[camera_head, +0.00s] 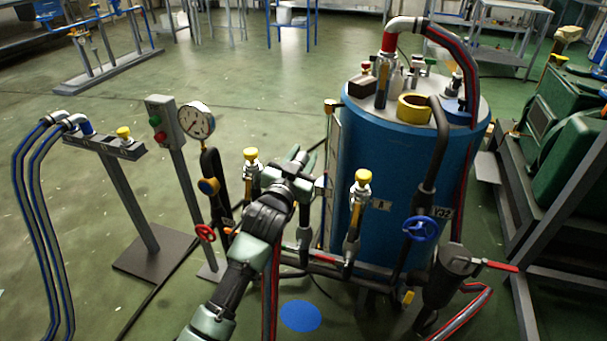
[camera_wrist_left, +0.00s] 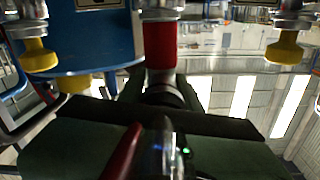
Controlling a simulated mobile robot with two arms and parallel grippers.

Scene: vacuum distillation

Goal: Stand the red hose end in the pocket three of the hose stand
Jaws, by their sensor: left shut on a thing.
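The hose stand (camera_head: 112,148) is at the left, a grey bar on a post. My left gripper (camera_head: 296,172) is in front of the blue tank, between two yellow-capped valves, shut on the red hose end. In the left wrist view the red hose end (camera_wrist_left: 160,45) shows a red sleeve against a metal fitting; whether they are joined I cannot tell. My right gripper is out of view.
The blue tank (camera_head: 390,185) stands close to my left gripper. A pressure gauge (camera_head: 197,121) and a switch post (camera_head: 165,125) stand between gripper and hose stand. Yellow-capped valves (camera_head: 362,178) flank the gripper. Green floor (camera_head: 105,240) is open around the stand's base plate.

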